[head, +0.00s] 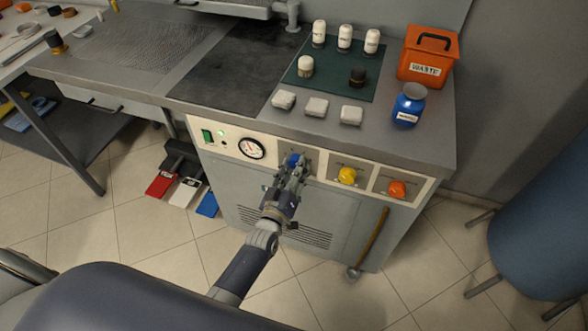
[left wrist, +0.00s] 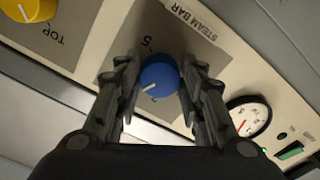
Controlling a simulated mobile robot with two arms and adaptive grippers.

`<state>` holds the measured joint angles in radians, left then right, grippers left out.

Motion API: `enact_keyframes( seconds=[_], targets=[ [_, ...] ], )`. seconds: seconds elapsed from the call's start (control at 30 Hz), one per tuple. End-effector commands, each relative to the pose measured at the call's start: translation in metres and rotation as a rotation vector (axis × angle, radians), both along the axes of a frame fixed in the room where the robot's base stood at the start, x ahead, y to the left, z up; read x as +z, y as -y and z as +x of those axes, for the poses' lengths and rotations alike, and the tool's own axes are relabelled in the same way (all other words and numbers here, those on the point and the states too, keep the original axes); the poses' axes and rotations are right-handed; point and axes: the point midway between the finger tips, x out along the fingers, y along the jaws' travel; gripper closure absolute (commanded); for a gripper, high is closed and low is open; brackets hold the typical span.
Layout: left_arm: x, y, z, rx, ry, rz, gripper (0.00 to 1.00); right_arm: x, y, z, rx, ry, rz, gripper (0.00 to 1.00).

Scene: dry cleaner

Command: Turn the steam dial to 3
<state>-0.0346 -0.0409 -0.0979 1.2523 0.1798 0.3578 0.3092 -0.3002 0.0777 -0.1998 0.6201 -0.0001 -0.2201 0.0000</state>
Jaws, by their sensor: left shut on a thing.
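The steam dial is a blue knob (left wrist: 160,74) on the cabinet's front panel, beside the label "STEAM BAR" (left wrist: 196,22). In the head view the blue knob (head: 293,159) sits right of the gauge, partly covered by my gripper. My left gripper (head: 296,168) is shut on the knob, with its fingers (left wrist: 158,82) on both sides of it. In the left wrist view the knob's white pointer line points to the lower left. My right gripper is not in view.
A round gauge (head: 251,148) and a green switch (head: 207,136) sit left of the knob. A yellow knob (head: 347,176) and an orange knob (head: 397,189) sit to its right. Coloured pedals (head: 187,191) stand on the floor at left.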

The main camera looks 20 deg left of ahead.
Motion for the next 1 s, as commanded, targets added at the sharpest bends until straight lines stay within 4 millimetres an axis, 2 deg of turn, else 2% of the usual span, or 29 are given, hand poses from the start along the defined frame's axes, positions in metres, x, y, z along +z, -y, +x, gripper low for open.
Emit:
enact_keyframes(
  seconds=[0.17,0.2,0.27,0.67,0.83,1.0],
  targets=[
    [-0.002,0.001,-0.001,-0.001,-0.004,-0.001,0.88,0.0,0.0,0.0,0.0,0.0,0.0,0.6],
    [-0.002,0.001,-0.001,-0.001,-0.004,-0.001,0.57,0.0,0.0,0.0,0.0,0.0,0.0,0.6],
    [-0.001,0.001,-0.001,-0.001,-0.004,-0.001,0.44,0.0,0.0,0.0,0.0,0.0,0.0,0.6],
    [-0.001,0.0,-0.003,0.0,-0.002,-0.002,0.44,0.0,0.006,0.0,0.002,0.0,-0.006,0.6],
    [-0.002,-0.001,-0.022,-0.001,-0.003,-0.001,0.44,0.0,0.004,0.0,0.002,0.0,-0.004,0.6],
    [-0.002,-0.002,-0.055,-0.002,-0.005,-0.001,0.44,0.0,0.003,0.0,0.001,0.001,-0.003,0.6]
  ],
)
